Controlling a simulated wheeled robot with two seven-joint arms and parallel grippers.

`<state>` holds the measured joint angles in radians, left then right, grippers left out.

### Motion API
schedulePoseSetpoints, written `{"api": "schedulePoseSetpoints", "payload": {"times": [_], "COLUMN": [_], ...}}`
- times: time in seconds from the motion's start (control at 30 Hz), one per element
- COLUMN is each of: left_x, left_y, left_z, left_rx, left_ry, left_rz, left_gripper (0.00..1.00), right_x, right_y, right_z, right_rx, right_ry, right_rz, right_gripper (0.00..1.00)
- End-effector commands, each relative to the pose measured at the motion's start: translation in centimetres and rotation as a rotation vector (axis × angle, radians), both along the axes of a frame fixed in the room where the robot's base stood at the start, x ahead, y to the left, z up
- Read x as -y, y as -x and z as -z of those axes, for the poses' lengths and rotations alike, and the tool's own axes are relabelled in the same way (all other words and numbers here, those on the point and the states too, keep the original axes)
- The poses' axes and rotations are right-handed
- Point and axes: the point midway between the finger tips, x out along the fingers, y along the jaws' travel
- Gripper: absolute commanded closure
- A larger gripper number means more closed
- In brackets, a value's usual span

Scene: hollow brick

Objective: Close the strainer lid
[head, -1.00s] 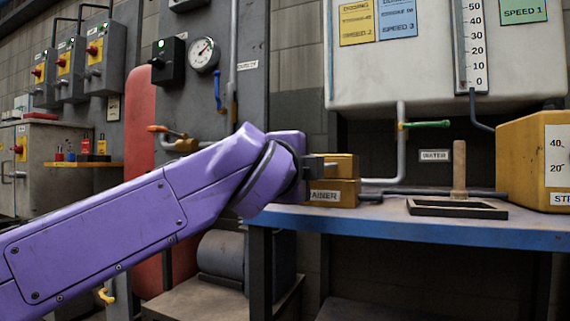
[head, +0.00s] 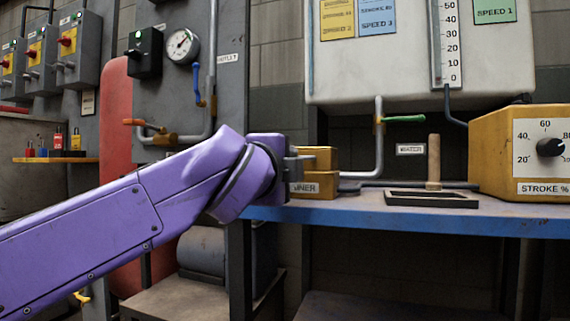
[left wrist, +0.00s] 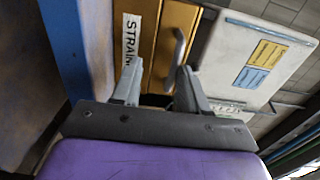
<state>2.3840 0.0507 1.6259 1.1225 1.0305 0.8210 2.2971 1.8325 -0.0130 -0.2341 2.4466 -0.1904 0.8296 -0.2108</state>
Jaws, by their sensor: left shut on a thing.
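The strainer is a small yellow box (head: 328,183) at the left end of the blue bench, with a partly hidden white label. Its yellow lid (head: 322,155) lies level on top, with a thin dark line between the two. My left gripper (head: 297,165) is at the left side of the lid and covers part of the box. The exact contact at the fingertips is hard to see. My right gripper is not in view.
The blue bench (head: 400,214) runs to the right. A dark frame (head: 430,199) with an upright wooden handle (head: 433,160) and a yellow stroke dial box (head: 500,150) stand on it. A white tank (head: 400,80) hangs above, with a pipe (head: 379,140) behind the strainer.

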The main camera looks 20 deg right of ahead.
Motion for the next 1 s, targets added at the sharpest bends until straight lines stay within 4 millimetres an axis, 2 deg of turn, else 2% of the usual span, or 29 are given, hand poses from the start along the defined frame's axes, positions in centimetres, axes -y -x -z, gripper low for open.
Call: {"api": "schedulePoseSetpoints", "payload": {"times": [0.37, 0.47, 0.8, 1.0], "left_x": [0.0, -0.5, -5.0, -6.4], "left_y": [0.0, 0.5, 6.6, 8.5], "left_z": [0.1, 0.0, -0.2, -0.2], "left_rx": [-0.002, -0.001, 0.004, 0.004], "left_ry": [-0.001, 0.001, 0.0, 0.002], "left_rz": [0.0, -0.001, -0.001, 0.0], "left_gripper": [0.65, 0.65, 0.65, 0.65], "right_x": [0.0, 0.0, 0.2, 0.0], "right_y": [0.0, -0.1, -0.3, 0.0], "right_z": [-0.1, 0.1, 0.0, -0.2], "right_rx": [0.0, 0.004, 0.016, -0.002], "right_ry": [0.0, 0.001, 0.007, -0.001], "right_rz": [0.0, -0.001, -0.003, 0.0], "right_gripper": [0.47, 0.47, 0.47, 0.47]}}
